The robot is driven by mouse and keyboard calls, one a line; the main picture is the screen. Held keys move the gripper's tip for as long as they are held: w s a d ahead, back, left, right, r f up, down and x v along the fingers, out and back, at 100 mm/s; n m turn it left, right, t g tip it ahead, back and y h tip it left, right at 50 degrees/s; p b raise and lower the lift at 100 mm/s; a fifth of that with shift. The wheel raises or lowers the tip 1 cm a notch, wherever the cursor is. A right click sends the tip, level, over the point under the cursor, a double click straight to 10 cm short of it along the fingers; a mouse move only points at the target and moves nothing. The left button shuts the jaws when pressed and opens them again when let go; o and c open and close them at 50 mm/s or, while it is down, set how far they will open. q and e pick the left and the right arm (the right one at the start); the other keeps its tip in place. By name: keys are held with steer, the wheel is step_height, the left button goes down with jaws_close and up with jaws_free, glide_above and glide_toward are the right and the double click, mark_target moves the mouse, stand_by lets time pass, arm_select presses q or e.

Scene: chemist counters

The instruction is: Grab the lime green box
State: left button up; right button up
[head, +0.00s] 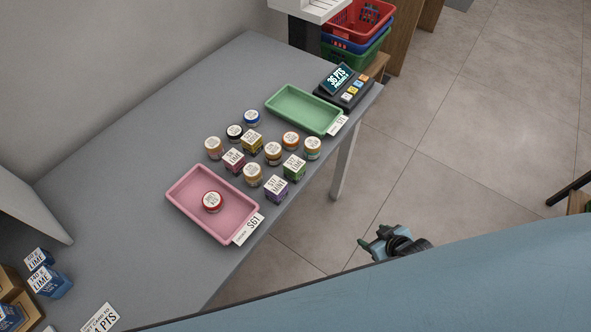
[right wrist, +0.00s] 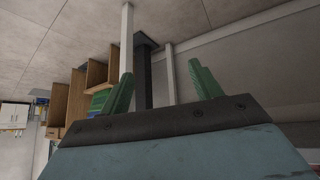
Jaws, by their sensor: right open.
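A small green box (head: 293,170) with a white label on top stands on the grey counter (head: 120,130), near its right edge, among small jars and boxes. My right gripper (head: 373,238) is off the counter's right side, over the floor, well apart from the green box. In the right wrist view the right gripper (right wrist: 162,84) has its two green fingers wide apart with nothing between them. The green box cannot be made out in that view. My left gripper is not in view.
A purple box (head: 276,189) and a tan-sided jar (head: 252,175) stand close to the green box. A pink tray (head: 183,200) holds a red jar (head: 212,201). A green tray (head: 287,98) and a keypad device (head: 350,88) are further back.

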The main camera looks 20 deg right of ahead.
steer(key=w+a+r+n+t+y+b, duration=0.1)
steer(key=w+a+r+n+t+y, duration=0.15)
steer(key=w+r, duration=0.6)
steer(key=n+y+b, duration=0.2)
steer(key=y, duration=0.3)
glide_toward(297, 165)
steer(key=shift+t, duration=0.35)
steer(key=x, duration=0.2)
steer(key=b+x, duration=0.1)
steer(key=x, duration=0.1)
steer(key=shift+a+f, duration=0.25)
steer(key=shift+a, duration=0.1)
steer(key=shift+h, duration=0.25)
steer(key=b+x, duration=0.1)
steer(key=x, duration=0.5)
steer(key=shift+w+f, duration=0.1)
steer(key=shift+w, duration=0.05)
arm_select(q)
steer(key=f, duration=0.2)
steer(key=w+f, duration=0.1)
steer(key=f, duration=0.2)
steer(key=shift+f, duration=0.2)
arm_select(e)
steer(key=c, duration=1.1)
